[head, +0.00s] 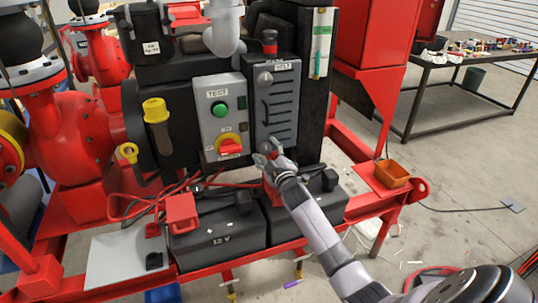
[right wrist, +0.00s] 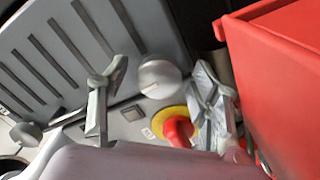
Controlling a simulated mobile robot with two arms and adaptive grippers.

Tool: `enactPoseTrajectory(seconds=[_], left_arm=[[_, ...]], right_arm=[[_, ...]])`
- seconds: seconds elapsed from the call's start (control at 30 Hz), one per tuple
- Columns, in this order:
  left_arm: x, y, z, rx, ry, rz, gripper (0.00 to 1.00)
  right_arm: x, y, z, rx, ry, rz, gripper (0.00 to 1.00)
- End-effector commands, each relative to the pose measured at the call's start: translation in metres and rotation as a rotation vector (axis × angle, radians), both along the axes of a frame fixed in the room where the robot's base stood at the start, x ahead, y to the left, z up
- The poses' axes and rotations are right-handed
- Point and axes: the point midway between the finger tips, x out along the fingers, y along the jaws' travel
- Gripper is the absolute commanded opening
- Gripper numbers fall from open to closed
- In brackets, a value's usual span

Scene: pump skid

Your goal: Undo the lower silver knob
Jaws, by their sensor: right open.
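The lower silver knob (right wrist: 160,78) shows in the right wrist view as a round, pale cap at the corner of the grey louvred cover (right wrist: 70,45). My right gripper (right wrist: 155,97) is open, with one finger on each side of the knob in that view; I cannot tell whether they touch it. In the head view my right gripper (head: 267,153) is at the bottom of the louvred cover (head: 280,108) and makes the lower knob hard to see. The upper silver knob (head: 265,79) sits near the cover's top. My left gripper is not in view.
Left of the cover is a grey control box (head: 214,90) with a green button and a red-and-yellow rotary switch (head: 229,146). Black batteries (head: 217,222) stand below. A red cabinet (head: 375,35) and an orange tray (head: 393,174) are to the right.

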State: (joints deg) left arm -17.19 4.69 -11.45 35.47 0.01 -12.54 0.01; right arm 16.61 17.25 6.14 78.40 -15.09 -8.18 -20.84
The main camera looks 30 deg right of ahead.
Motion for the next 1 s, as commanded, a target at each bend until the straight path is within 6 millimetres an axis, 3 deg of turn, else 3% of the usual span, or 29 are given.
enactPoseTrajectory(seconds=[0.17,0.5,0.7,1.0], left_arm=[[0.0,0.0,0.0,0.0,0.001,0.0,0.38],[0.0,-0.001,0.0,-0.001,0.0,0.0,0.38],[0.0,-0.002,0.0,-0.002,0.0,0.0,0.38],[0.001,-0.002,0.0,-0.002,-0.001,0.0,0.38]], right_arm=[[-0.013,0.003,-0.002,-0.001,0.002,0.0,0.57],[-0.078,0.018,-0.002,0.001,0.003,0.0,0.57],[-0.107,0.025,-0.002,0.002,0.003,0.0,0.57],[-0.117,0.027,0.0,0.0,0.001,-0.001,0.57]])
